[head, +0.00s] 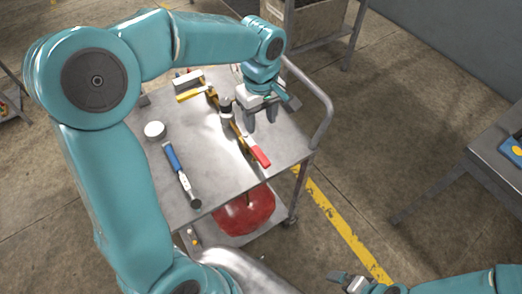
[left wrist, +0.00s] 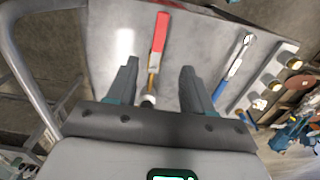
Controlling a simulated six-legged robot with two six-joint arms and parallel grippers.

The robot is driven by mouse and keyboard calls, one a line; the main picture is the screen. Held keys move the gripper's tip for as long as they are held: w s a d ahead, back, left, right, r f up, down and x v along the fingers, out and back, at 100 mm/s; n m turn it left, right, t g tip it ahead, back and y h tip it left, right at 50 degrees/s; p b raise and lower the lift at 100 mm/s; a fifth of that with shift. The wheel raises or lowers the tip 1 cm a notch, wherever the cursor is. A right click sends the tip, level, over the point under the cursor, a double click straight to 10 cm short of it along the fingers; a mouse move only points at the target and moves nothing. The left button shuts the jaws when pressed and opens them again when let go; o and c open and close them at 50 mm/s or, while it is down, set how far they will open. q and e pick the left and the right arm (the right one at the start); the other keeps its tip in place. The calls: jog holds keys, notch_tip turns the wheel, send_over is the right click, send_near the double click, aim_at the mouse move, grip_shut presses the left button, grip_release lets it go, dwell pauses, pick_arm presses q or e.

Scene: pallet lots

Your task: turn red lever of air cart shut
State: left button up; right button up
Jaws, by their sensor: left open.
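The air cart (head: 225,170) is a grey metal cart with a red tank (head: 245,212) on its lower shelf. The red lever (head: 259,156) lies along a brass fitting on the cart's top, near the front right edge. In the left wrist view the red lever (left wrist: 160,32) lies beyond the fingertips, roughly in line with the gap between them. My left gripper (head: 262,122) is open and empty, pointing down over the top beside the brass fitting, apart from the red grip. It also shows in the left wrist view (left wrist: 160,75). My right gripper (head: 350,282) is at the bottom edge, its jaws unclear.
The cart's push rail (head: 322,115) rises at the right. A grey table (head: 495,150) stands farther right, with open floor between.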

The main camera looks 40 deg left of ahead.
aim_at(261, 155)
pick_arm(q)
notch_tip(261, 155, down, 15)
jog(key=shift+r+p, duration=0.15)
jog(key=shift+p, duration=0.15)
grip_shut()
